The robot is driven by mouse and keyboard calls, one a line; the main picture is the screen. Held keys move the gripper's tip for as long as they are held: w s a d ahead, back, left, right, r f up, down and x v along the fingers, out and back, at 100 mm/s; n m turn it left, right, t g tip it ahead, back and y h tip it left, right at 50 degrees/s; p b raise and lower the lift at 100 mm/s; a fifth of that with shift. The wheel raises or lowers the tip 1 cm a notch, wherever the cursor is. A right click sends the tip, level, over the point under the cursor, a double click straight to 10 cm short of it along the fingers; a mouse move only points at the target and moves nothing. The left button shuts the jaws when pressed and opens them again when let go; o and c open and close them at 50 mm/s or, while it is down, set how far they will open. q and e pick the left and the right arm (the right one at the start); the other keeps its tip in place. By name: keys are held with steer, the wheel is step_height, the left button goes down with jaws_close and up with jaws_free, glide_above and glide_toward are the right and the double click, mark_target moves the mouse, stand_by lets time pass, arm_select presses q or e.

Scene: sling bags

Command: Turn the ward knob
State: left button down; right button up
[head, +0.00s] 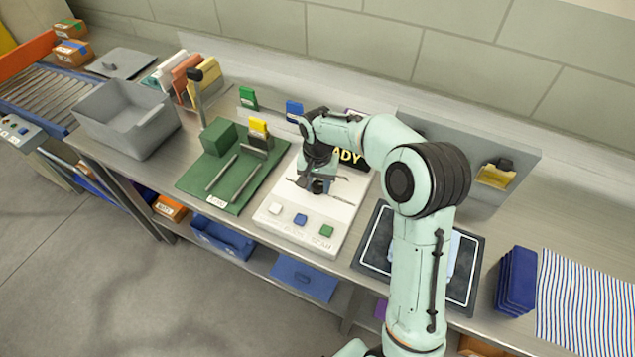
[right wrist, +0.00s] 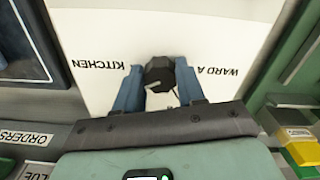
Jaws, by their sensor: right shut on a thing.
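The ward knob (right wrist: 160,73) is a dark, many-sided knob on a white panel, seen in the right wrist view. My right gripper (right wrist: 158,88) is shut on it, with one blue finger on each side. The labels KITCHEN and WARD A appear upside down on either side of the knob. In the head view, my right gripper (head: 318,187) is over the white control panel (head: 275,230), and the knob is mostly hidden there. My left gripper is not in view.
White, blue (head: 300,219) and green buttons lie along the panel's front. A dark display partly reading ADY (head: 348,157) stands behind. A green board (head: 208,170) with rails is left, a dark-edged tray (head: 470,268) right. A grey bin (head: 128,120) is farther left.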

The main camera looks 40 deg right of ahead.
mark_target(318, 185)
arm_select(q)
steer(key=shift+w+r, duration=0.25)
arm_select(e)
steer(key=n, duration=0.5)
steer(key=shift+n, duration=0.4)
steer(key=shift+d, duration=0.1)
steer(key=o, duration=1.1)
steer(key=shift+c, duration=0.2)
steer(key=shift+r, duration=0.1)
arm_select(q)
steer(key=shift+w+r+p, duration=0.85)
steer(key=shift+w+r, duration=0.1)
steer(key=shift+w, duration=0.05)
arm_select(e)
step_height(318, 185, up, 13)
steer(key=shift+r, duration=0.15)
